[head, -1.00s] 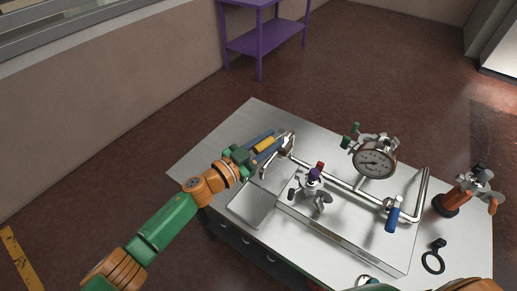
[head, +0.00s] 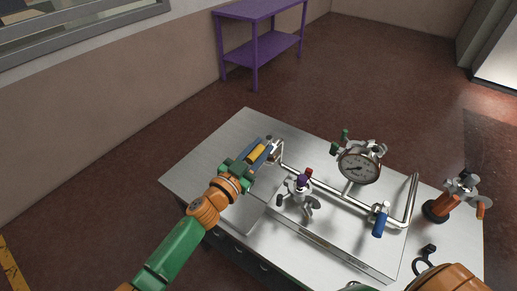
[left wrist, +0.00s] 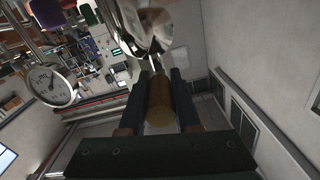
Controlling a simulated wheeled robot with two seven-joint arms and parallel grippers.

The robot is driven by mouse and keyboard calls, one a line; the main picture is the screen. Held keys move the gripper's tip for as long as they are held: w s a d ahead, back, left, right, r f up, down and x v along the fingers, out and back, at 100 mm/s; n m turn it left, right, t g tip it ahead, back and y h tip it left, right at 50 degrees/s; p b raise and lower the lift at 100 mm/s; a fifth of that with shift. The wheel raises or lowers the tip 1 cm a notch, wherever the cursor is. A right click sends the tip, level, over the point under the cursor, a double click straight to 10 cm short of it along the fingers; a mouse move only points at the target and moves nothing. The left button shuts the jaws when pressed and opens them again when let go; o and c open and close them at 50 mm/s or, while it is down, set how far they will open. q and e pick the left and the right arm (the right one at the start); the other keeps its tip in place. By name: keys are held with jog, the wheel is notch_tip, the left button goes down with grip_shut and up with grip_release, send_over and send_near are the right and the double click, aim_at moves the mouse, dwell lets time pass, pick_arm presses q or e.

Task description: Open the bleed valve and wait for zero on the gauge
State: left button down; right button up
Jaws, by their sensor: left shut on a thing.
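The pressure gauge (head: 359,168) stands on the pipe assembly (head: 329,188) on the metal table; its round white face also shows in the left wrist view (left wrist: 50,86), but the needle is too small to read surely. My left gripper (head: 261,151) is shut on a yellow cylindrical handle (head: 257,153) at the left end of the pipe. In the left wrist view the handle (left wrist: 159,101) looks brown and lies between the two dark fingers, with metal valve parts (left wrist: 146,27) beyond. No label shows whether this is the bleed valve. My right gripper is out of view.
A blue-handled valve (head: 379,222) is at the pipe's right. A purple-capped fitting (head: 303,181) stands in front of the pipe. The table's left part (head: 215,160) is clear. A purple shelf (head: 262,45) stands behind.

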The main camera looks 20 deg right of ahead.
pick_arm(q)
jog(key=c, duration=0.6)
grip_release()
jog(key=shift+r, duration=0.2)
jog(key=shift+d+f, duration=0.15)
jog(key=p+v, duration=0.1)
jog(key=v, duration=0.6)
jog(key=shift+p, duration=0.4)
